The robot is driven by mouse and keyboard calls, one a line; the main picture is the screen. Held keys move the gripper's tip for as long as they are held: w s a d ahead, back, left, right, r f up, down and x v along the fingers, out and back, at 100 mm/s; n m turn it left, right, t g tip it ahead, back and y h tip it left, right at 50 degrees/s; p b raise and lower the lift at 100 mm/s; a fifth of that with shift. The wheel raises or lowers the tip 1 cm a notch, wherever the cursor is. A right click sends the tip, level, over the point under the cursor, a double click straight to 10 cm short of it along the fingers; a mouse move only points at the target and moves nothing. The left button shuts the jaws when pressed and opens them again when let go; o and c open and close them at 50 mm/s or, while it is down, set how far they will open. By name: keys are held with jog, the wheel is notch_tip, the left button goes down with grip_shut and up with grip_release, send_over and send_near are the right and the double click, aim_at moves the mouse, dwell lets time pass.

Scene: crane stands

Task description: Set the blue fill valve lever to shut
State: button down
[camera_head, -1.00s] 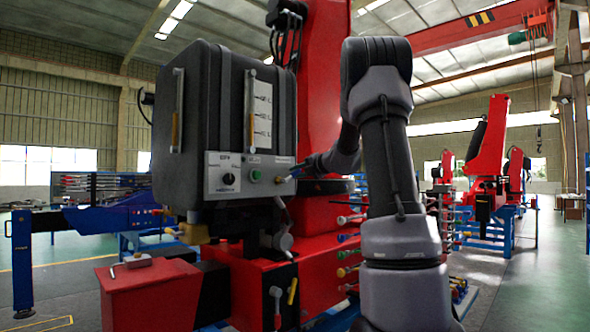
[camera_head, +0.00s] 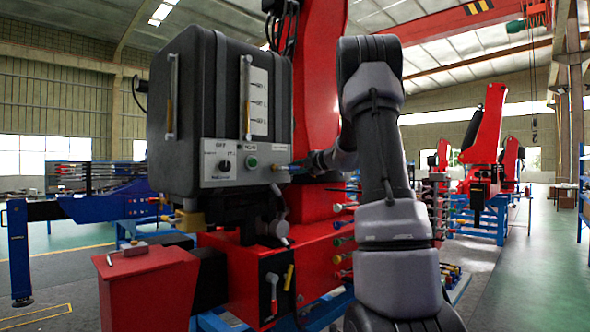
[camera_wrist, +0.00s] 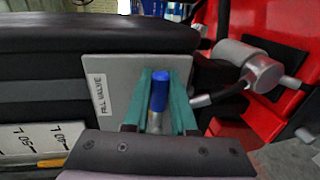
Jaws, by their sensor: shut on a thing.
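The blue fill valve lever (camera_wrist: 159,90) lies between the two teal fingers of my gripper (camera_wrist: 161,84) in the wrist view. Its blue end points up the picture, and the fingers are shut on it. The lower part is a grey stem running down behind the gripper body. A pale plate (camera_wrist: 117,70) with a FILL VALVE label (camera_wrist: 115,94) lies to its left. In the head view my gripper (camera_head: 296,166) is at the right edge of the dark tank's control panel (camera_head: 225,176).
The dark tank (camera_head: 195,100) stands on a red crane base. A green button (camera_head: 251,162) and dial are on its panel. Right of the lever, the wrist view shows a grey cylindrical fitting (camera_wrist: 262,75) and red crane structure. Colored levers line the base below my arm.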

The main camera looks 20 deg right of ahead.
jog(key=shift+f, duration=0.1)
jog(key=c, duration=0.7)
grip_release()
jog(key=shift+c, duration=0.2)
jog(key=shift+s+d+r, duration=0.2)
jog(key=shift+s+d, duration=0.05)
jog(key=shift+s, duration=0.2)
jog(key=v, duration=0.9)
jog(key=shift+s, duration=0.35)
jog(key=shift+d, duration=0.15)
